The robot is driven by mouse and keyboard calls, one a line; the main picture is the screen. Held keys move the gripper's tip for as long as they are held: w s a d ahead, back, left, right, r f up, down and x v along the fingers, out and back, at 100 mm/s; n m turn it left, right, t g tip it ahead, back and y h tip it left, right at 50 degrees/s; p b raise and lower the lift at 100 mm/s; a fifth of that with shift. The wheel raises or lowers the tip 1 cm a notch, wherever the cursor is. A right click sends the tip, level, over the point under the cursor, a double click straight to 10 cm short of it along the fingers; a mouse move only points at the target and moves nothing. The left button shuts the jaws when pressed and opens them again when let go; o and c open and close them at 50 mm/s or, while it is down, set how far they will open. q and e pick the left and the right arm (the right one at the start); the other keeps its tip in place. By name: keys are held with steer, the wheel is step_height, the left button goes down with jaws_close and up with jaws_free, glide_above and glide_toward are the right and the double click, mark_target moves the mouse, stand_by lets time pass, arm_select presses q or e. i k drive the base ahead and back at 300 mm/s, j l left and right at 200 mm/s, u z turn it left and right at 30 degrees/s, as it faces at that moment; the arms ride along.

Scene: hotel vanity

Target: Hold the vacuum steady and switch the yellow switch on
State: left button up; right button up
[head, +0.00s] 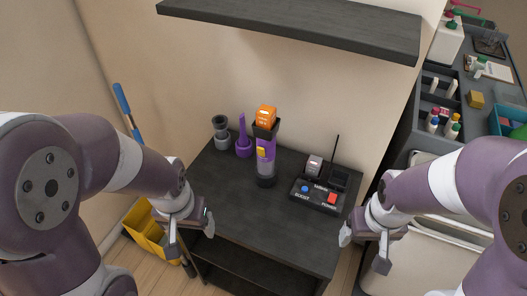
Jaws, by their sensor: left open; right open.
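The handheld vacuum (265,165) stands upright on the dark table (250,215). It has a dark and purple body with an orange top (266,113) and a clear lower part. The small yellow switch (261,153) is on its front; whether it is on or off cannot be told. My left gripper (192,238) is open and empty at the table's left front side, apart from the vacuum. My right gripper (362,248) is open and empty off the table's right side, also apart from the vacuum.
A purple attachment (243,138) and a grey one (221,132) stand left of the vacuum. A black box (318,196) with blue and red buttons and an antenna sits to its right. A dark shelf (290,25) hangs above. The table's front is clear. A yellow bucket (146,232) is on the floor.

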mark_target(261, 152)
steer(key=j+z, duration=0.35)
steer(key=j, duration=0.25)
steer(key=j+z, duration=0.3)
steer(key=j, duration=0.35)
steer(key=i+j, duration=0.05)
